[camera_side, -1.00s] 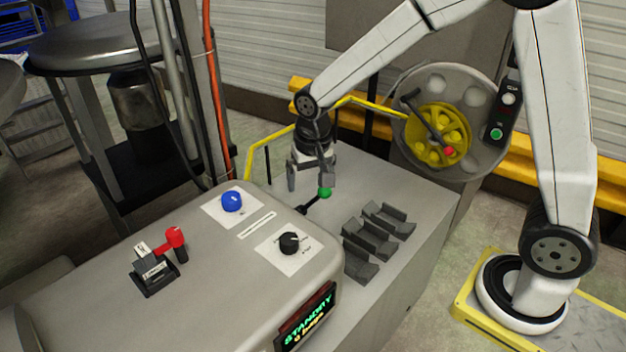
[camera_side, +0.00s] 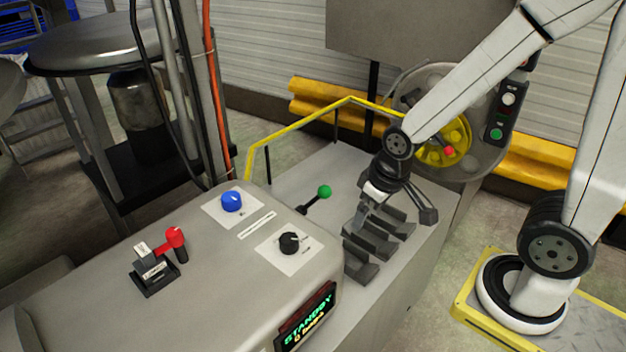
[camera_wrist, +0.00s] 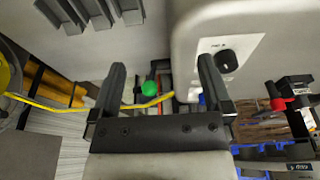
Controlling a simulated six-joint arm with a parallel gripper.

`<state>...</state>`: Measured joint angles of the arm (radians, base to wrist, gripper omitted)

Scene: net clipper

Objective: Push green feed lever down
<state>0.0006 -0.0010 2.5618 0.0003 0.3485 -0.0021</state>
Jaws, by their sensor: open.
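The green feed lever (camera_side: 324,192) has a green ball on a short black rod that sticks out from the far side of the grey machine housing, angled up to the right. In the wrist view its green knob (camera_wrist: 150,88) shows between the two fingers, beyond the fingertips. My gripper (camera_side: 398,218) is open and empty. In the side view it is to the right of the lever, over the dark grey blocks, and apart from the lever. The wrist view shows the gripper (camera_wrist: 158,75) with both fingers spread wide.
The grey housing (camera_side: 190,290) carries a blue knob (camera_side: 232,201), a black knob (camera_side: 289,243), a red-handled lever (camera_side: 175,238) and a lit STANDBY display (camera_side: 308,318). Dark blocks (camera_side: 368,245) stand on the grey top. A yellow rail (camera_side: 300,126) runs behind the lever.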

